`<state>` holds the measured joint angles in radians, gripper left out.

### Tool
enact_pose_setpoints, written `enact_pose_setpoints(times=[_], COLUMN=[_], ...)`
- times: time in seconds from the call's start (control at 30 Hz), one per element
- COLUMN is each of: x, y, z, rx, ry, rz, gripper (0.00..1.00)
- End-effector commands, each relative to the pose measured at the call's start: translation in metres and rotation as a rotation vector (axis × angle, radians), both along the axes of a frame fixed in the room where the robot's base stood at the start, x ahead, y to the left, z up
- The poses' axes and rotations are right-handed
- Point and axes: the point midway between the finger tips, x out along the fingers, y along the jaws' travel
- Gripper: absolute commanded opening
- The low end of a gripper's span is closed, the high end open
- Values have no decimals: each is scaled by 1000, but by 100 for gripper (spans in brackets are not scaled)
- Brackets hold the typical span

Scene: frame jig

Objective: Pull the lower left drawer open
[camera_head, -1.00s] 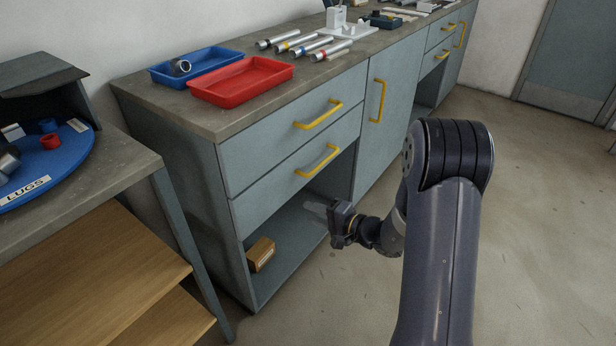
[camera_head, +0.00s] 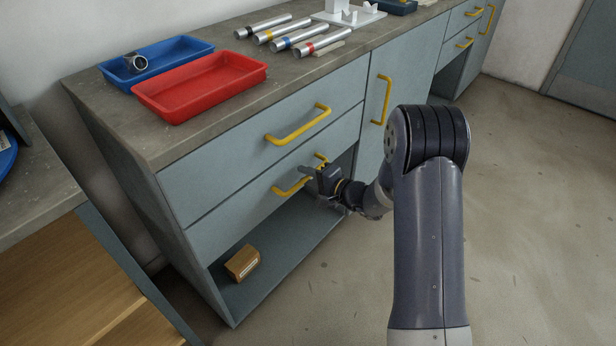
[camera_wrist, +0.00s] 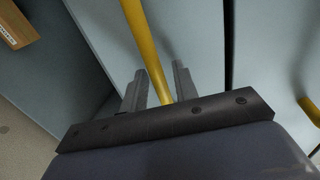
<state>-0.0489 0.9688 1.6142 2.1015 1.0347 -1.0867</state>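The lower left drawer (camera_head: 229,206) is a grey-blue front, flush with the cabinet. Its yellow bar handle (camera_head: 288,188) is partly hidden behind my gripper (camera_head: 309,171). The gripper is at the handle's middle-right part. In the wrist view, the yellow handle (camera_wrist: 146,50) runs down between the two grey fingers of my gripper (camera_wrist: 159,88). The fingers stand apart, with a visible gap on each side of the bar, so the gripper looks open around or just before it. Exact depth against the bar is hard to tell.
The upper drawer's yellow handle (camera_head: 298,126) is just above. Below is an open shelf with a small cardboard box (camera_head: 242,262). A red tray (camera_head: 200,88), a blue tray (camera_head: 168,50) and several metal cylinders lie on top. Floor to the right is clear.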

Motion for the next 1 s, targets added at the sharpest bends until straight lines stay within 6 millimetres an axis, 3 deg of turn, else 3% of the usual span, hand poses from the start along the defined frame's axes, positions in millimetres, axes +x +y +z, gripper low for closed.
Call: enact_pose_setpoints(times=[0.33, 0.8, 1.0], x=[0, -1, -11], y=[0, -2, -15], z=[0, -1, -3], rx=[0, 0, 0], ry=[0, 0, 0], rz=[0, 0, -3], gripper=[0, 0, 0])
